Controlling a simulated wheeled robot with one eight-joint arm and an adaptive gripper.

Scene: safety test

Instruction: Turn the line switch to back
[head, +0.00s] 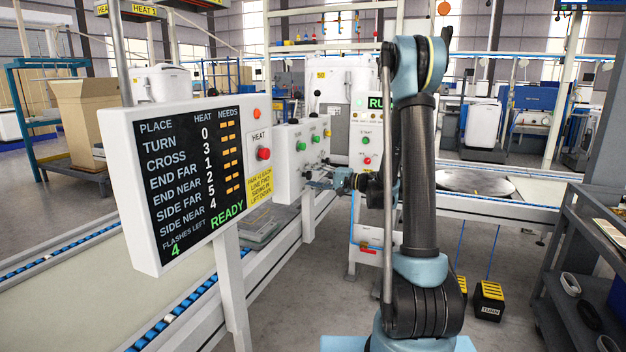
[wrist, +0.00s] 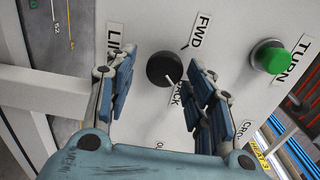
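The line switch is a round black knob (wrist: 160,67) on a white panel in the wrist view. The label FWD is at its upper right; a partly hidden label ending in "ACK" is at its lower right. A pale mark shows at the knob's lower right edge, toward that label; I cannot tell if it is the pointer. My gripper (wrist: 163,63) is open, with one blue-padded finger on each side of the knob. I cannot tell whether either touches it. In the head view my gripper (head: 325,180) is at the white control box (head: 287,170), hiding the switch.
A green TURN button (wrist: 271,57) is right of the knob. A display board (head: 190,170) reading READY stands left of the box, with a yellow note (head: 259,190) on it. A conveyor (head: 120,285) runs below. A pedal (head: 489,300) marked TURN is on the floor at right.

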